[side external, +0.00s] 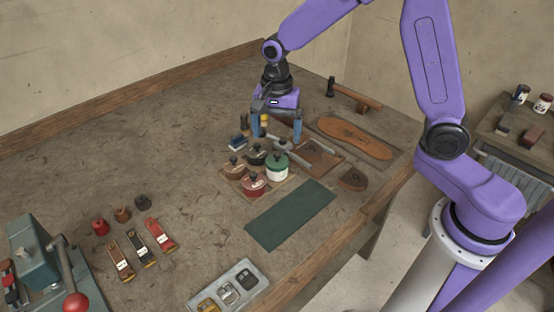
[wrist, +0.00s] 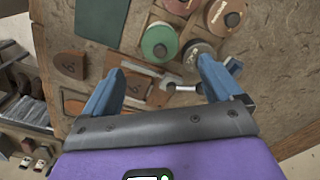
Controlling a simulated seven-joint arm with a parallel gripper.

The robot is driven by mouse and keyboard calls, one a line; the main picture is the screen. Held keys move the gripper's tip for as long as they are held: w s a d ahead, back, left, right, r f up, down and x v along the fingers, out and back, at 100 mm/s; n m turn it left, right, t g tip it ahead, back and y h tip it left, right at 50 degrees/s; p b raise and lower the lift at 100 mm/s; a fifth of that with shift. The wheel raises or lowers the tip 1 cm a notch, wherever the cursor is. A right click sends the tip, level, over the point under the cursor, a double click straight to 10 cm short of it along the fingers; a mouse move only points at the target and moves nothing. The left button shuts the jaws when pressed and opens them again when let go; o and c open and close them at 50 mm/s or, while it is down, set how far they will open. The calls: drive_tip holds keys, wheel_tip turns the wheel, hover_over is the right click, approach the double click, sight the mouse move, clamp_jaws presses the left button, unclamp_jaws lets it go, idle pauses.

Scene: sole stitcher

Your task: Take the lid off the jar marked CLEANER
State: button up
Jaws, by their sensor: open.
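Several jars with knobbed lids stand close together on a wooden tray (side external: 284,188). In the side view they are a jar with a green lid (side external: 277,160), one with a red lid (side external: 253,181), one with a black lid (side external: 256,153) and one with a brown lid (side external: 233,166). Their labels are too small to read, so I cannot tell which is marked CLEANER. In the wrist view the green lid (wrist: 160,42) and the dark lid (wrist: 200,55) lie just beyond my fingertips. My gripper (side external: 277,136) is open and empty, with blue fingers spread, above the area behind the jars.
A wrench (wrist: 184,87) lies beneath my fingers. A dark green mat (side external: 290,214) lies in front of the jars. Leather soles (side external: 356,136), a hammer (side external: 355,95) and a small blue box (side external: 237,143) are nearby.

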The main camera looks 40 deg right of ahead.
sight(277, 155)
drive_tip(key=shift+s+a+f, duration=0.1)
drive_tip(key=shift+a+f, duration=0.05)
drive_tip(key=shift+f, duration=3.55)
drive_tip(key=c, duration=1.1)
